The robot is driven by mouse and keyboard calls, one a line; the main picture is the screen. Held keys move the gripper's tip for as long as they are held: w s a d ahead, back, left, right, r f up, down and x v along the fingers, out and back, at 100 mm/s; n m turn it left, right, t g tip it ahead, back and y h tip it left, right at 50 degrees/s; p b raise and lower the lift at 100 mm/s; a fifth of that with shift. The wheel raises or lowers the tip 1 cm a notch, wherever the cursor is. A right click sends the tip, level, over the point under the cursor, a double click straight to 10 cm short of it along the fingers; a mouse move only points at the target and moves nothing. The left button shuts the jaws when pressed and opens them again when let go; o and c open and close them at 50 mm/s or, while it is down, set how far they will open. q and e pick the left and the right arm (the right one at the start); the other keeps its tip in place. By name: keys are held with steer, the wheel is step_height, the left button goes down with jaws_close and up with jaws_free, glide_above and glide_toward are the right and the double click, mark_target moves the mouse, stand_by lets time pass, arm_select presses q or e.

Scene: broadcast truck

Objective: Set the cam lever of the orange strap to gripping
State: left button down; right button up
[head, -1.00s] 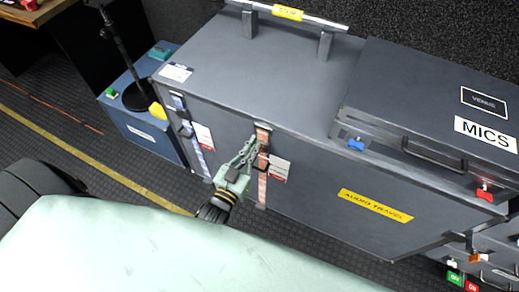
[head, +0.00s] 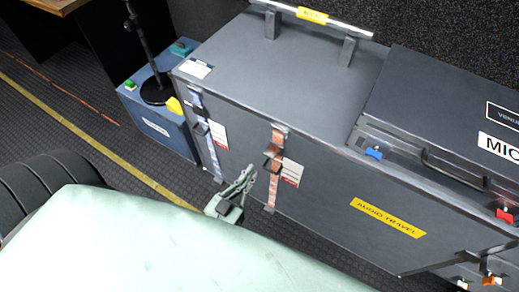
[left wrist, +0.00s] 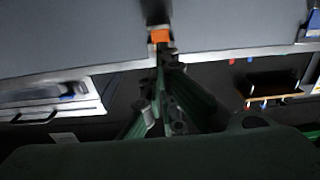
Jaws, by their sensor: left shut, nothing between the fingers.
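The orange strap (head: 270,190) runs vertically down the front of the large grey case. Its dark cam buckle with the lever (head: 271,152) sits near the top of the strap and appears to stick out from the case front; its exact setting is too small to tell. My left gripper (head: 249,175) is shut and empty, below and left of the buckle, apart from it in the picture. In the left wrist view, the gripper fingers (left wrist: 164,62) point toward an orange patch (left wrist: 160,36), probably the strap.
A blue strap (head: 205,135) with its own buckle is left of the orange one on the grey case (head: 330,190). White-red tags hang beside both straps. A MICS case (head: 440,110) lies on top at right. A blue box (head: 160,120) with a stand is at left.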

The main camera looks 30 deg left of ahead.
arm_select(q)
steer(key=s, duration=0.3)
steer(key=shift+s, duration=0.4)
steer(key=shift+f, duration=0.15)
